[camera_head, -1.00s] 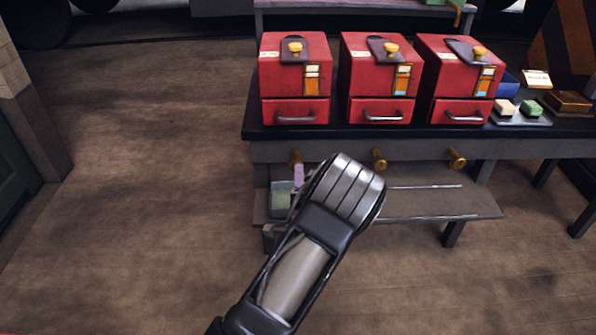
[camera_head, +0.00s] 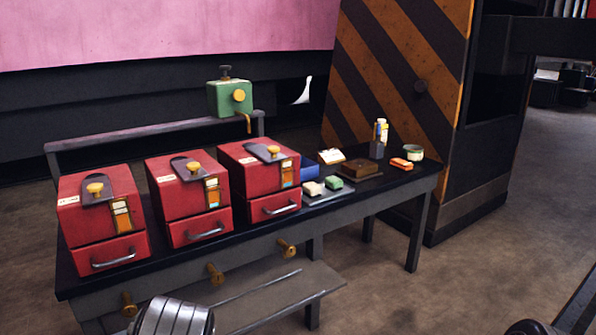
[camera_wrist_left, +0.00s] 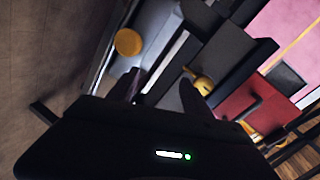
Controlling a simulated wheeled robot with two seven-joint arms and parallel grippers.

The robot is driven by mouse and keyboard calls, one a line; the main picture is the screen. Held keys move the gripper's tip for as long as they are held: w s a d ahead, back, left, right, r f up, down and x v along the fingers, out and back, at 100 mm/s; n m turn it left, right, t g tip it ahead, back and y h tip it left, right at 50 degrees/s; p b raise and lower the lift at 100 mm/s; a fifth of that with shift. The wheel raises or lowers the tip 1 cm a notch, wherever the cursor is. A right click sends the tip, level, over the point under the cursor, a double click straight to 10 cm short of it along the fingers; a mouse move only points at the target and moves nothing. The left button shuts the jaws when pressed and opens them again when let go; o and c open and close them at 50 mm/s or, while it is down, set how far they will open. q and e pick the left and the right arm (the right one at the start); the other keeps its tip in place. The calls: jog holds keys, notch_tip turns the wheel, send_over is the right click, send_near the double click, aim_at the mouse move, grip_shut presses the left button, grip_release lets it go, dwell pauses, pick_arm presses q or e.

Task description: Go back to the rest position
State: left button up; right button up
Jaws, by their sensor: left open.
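My left arm shows only as a silver ribbed part at the bottom edge of the head view; its gripper is out of that frame. In the left wrist view my left gripper (camera_wrist_left: 165,92) is open, with two dark fingers apart and nothing seen between them. Beyond the fingers are a brass knob (camera_wrist_left: 128,42), another brass piece (camera_wrist_left: 201,83) and part of a red box (camera_wrist_left: 240,104). My right gripper is not in view.
A dark bench (camera_head: 395,187) carries three red boxes (camera_head: 100,217) with drawers, a green box (camera_head: 230,97) on a raised rail, and small items at its right. Brass knobs (camera_head: 215,274) stick out in front above a low shelf (camera_head: 285,300).

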pick_arm(q)
jog(key=s+d+f+n+g+h, duration=0.55)
jog(key=s+d+f, duration=0.65)
jog(key=d+f, duration=0.4)
jog(key=s+d+f+n+g+h, duration=0.2)
jog(key=s+d+f+g+h, duration=0.25)
jog(key=s+d, duration=0.6)
jog(key=s+d+r+g+h, duration=0.1)
jog(key=s+d+r+h, duration=0.2)
jog(key=s+d, duration=0.35)
notch_tip(320, 180, up, 25)
jog(key=p, duration=2.5)
jog(key=shift+w+d+f+n, duration=0.15)
jog(key=shift+d+f+n, duration=0.05)
jog(key=shift+d+n, duration=0.25)
jog(key=shift+f, duration=0.1)
jog(key=shift+a, duration=0.1)
